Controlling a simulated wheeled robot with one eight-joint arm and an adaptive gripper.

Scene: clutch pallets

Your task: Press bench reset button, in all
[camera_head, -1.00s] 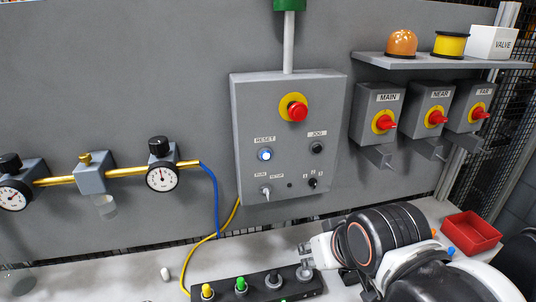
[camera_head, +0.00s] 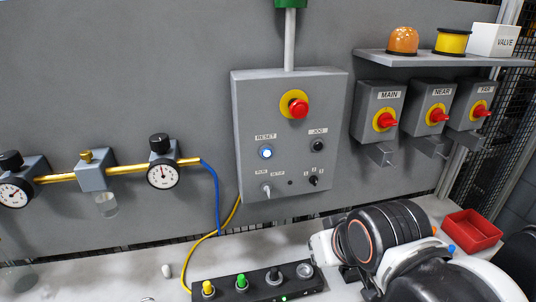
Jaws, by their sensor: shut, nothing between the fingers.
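A grey control box (camera_head: 290,100) on the wall has a blue-lit button (camera_head: 265,152) under a RESET label. A dark button box (camera_head: 255,288) lies on the bench. It has a yellow button (camera_head: 208,288), a green button (camera_head: 241,281), a black button (camera_head: 274,277) and a pale grey button (camera_head: 305,270). I cannot tell which reset button is the bench one. My gripper (camera_head: 317,248) is at the end of my arm at lower right, just beyond the pale button and apart from it. It is shut and empty; its fingers are mostly hidden.
A red emergency button (camera_head: 298,108) and a JOG button (camera_head: 318,146) share the control box. Three red-knobbed switch boxes (camera_head: 383,98) hang at right below a shelf (camera_head: 440,58). A red tray (camera_head: 473,231) stands on the bench at right. Gauges and a brass pipe (camera_head: 128,172) are at left.

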